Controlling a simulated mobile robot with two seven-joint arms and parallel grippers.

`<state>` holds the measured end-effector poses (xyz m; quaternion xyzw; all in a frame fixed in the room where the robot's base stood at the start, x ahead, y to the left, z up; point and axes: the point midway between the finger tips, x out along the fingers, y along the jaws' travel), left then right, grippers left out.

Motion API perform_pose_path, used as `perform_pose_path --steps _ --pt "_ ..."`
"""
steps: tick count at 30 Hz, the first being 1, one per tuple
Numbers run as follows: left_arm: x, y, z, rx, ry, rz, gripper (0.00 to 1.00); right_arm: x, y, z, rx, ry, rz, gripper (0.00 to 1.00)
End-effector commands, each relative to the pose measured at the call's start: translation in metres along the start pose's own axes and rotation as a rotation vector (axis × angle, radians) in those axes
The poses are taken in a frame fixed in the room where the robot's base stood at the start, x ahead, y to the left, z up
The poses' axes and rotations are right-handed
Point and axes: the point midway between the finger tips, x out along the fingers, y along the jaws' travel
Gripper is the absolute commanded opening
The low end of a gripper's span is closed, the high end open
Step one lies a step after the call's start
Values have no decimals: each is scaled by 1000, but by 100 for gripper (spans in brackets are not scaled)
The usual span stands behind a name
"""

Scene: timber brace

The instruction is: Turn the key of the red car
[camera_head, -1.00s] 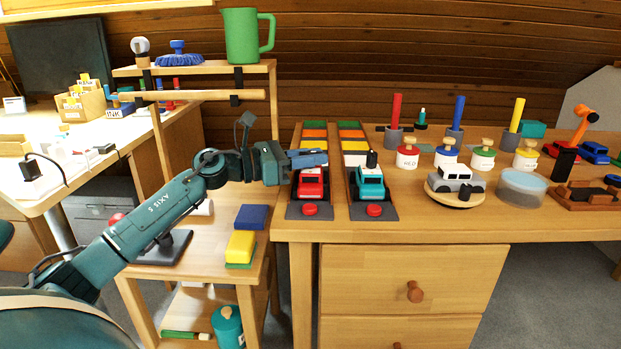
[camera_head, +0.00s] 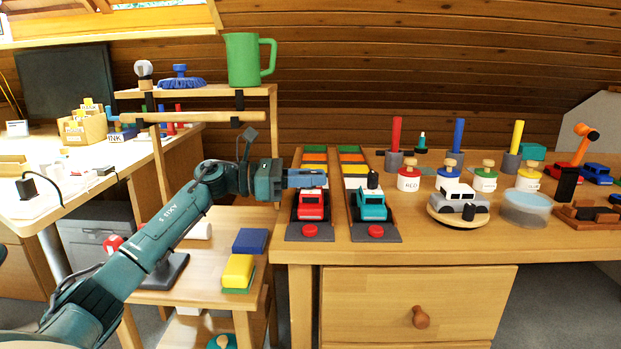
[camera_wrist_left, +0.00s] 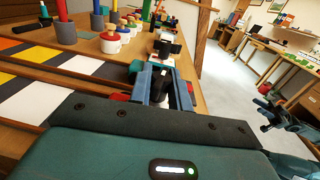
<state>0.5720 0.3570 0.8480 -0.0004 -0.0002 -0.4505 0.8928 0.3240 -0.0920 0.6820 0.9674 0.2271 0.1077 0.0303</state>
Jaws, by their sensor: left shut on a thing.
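The red car (camera_head: 311,205) sits on a dark track in the head view, with a red button (camera_head: 310,231) at the track's near end. My left gripper (camera_head: 309,178) reaches in from the left, just above and behind the car's cab. Its blue fingers are shut on the red car's key, which they mostly hide. In the left wrist view the gripper (camera_wrist_left: 168,88) shows its two fingers with a dark piece between them, and a bit of red (camera_wrist_left: 120,97) shows beside them.
The teal car (camera_head: 372,205), with a black key (camera_head: 373,180) on top, stands close on the right-hand track. A silver car (camera_head: 460,199) on a round wooden base, paint jars and colored posts stand farther right. A shelf with a green jug (camera_head: 243,60) rises behind my arm.

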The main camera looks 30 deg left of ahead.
Motion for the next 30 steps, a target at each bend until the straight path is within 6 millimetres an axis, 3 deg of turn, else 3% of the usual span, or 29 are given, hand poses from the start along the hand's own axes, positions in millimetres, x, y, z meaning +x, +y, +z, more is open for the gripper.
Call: perform_pose_path --steps 8,17,22,30 --pt "0 0 0 0 0 -1 38 0 0 0 -1 2 0 36" --pt "-4 0 0 0 1 2 38 0 0 -1 -2 3 0 36" --pt "-29 0 -1 -1 5 4 38 0 1 -4 -8 5 0 36" --pt "-90 0 -1 -3 4 3 38 0 2 -4 -18 4 1 36"
